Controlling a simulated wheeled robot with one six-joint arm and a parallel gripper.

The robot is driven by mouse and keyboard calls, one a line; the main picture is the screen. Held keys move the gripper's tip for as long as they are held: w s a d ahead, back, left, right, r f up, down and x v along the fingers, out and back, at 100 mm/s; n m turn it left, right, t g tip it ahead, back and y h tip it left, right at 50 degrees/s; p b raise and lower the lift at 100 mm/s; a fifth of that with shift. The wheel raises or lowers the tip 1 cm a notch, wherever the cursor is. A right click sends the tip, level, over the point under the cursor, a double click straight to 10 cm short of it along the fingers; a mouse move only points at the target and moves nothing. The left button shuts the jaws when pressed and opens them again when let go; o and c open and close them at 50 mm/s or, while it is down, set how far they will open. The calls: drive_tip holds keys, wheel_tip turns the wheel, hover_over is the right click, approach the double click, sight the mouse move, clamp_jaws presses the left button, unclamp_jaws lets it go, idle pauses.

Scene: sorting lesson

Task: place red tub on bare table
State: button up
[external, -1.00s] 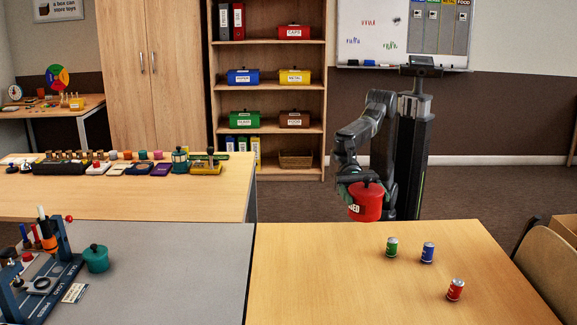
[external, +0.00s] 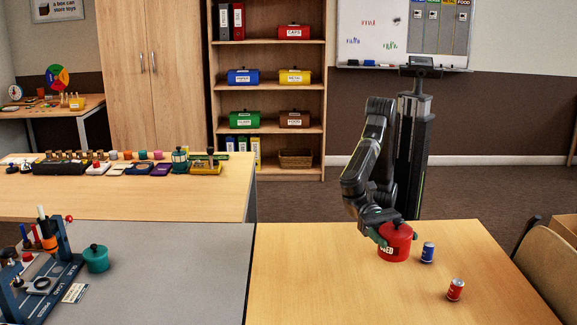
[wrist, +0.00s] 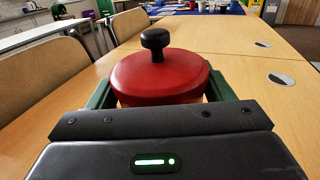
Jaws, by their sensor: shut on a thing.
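The red tub (external: 394,244), with a lid, a knob and a white label, is upright over or on the back part of the bare wooden table (external: 330,285) in the external view. I cannot tell whether its base touches the wood. My gripper (external: 398,238) is shut on the tub, one green finger on each side. In the wrist view the tub's red lid (wrist: 158,78) and black knob fill the middle between the fingers (wrist: 160,98); its lower body is hidden.
The green can is hidden at the tub. The table's left half is clear. A chair (external: 548,265) stands at the right edge.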

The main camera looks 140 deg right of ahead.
wheel_tip(320, 180, down, 10)
drive_tip(key=b, duration=0.4)
drive_tip(key=shift+f+b, duration=0.15)
drive_tip(key=shift+b, duration=0.15)
drive_tip(key=o, duration=1.4)
